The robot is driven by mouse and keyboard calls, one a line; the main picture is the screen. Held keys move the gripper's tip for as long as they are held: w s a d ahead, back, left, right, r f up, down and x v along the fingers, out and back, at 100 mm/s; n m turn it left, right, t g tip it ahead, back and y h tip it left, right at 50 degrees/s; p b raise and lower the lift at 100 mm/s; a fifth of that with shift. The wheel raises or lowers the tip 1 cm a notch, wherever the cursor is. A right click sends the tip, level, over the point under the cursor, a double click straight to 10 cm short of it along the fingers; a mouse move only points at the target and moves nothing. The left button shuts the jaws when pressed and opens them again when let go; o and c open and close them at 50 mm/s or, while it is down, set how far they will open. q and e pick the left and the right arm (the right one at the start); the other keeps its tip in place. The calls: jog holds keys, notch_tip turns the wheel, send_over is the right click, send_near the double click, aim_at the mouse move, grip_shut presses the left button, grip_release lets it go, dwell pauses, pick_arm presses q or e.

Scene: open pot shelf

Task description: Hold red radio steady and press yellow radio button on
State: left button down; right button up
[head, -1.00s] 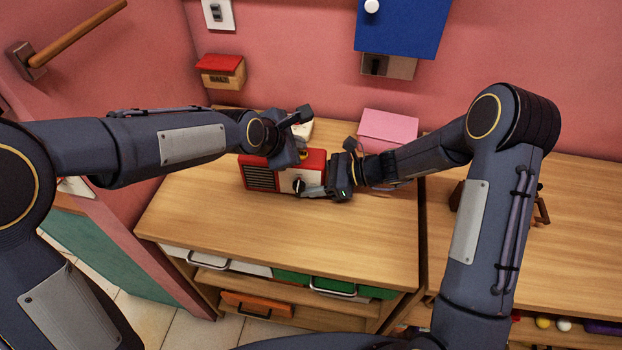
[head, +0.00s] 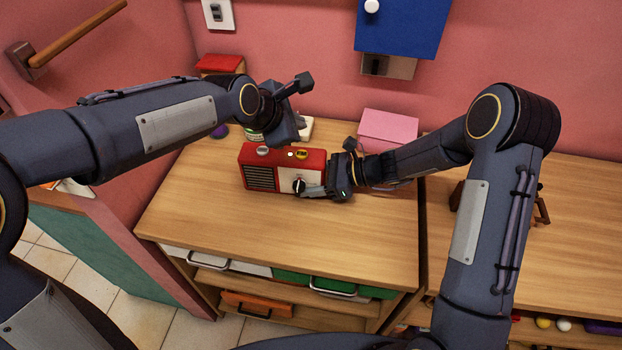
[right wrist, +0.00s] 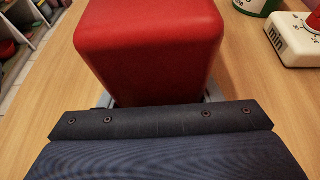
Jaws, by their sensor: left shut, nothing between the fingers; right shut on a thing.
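The red radio (head: 284,163) stands on the wooden counter, with a grille on its left front and a black dial on a pale panel. The yellow button (head: 301,154) is in plain view on its top, right of a small bright white dot (head: 290,154) and a grey knob (head: 263,151). My right gripper (head: 325,187) is shut on the radio's right end; the right wrist view shows the red end (right wrist: 150,45) between its fingers. My left gripper (head: 275,137) is shut and empty, above and behind the radio, apart from the button. Its fingertips are hard to make out.
A white timer (right wrist: 295,38) and a green-and-white can (right wrist: 256,5) stand behind the radio, partly hidden by my left gripper in the head view. A pink box (head: 388,130) stands at the back right. The counter front (head: 270,235) is clear.

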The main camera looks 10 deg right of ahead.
jog(key=o, duration=1.6)
jog(key=shift+c, duration=0.2)
